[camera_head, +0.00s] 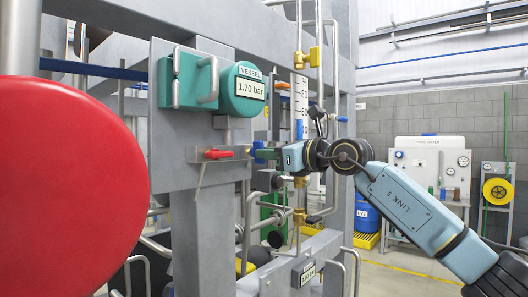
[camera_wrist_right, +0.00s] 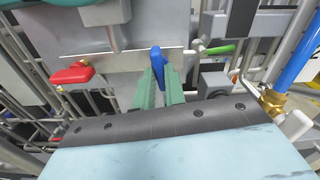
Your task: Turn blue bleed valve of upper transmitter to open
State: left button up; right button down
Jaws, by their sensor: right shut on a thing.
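The upper transmitter (camera_head: 243,92) is a teal housing whose display reads VESSEL 1.70 bar. Below it is a grey valve block with a red handle (camera_head: 218,154) on its left and the blue bleed valve handle (camera_head: 257,148) at its right end. My right gripper (camera_head: 266,154) reaches in from the right, at the blue handle. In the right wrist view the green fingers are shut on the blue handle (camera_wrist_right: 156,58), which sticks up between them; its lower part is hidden. The red handle (camera_wrist_right: 72,73) lies to the left there. My left gripper is not in view.
A sight tube with a scale (camera_head: 300,105) and brass fittings stands just behind my right wrist. A large red disc (camera_head: 70,190) fills the near left. Grey frame beams surround the panel. Open floor lies to the right.

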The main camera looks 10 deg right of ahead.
jog(key=shift+n, duration=1.4)
jog(key=n+p, duration=0.1)
jog(key=n, duration=0.3)
jog(key=shift+n, duration=0.3)
jog(key=n, duration=0.4)
jog(key=shift+n, duration=0.3)
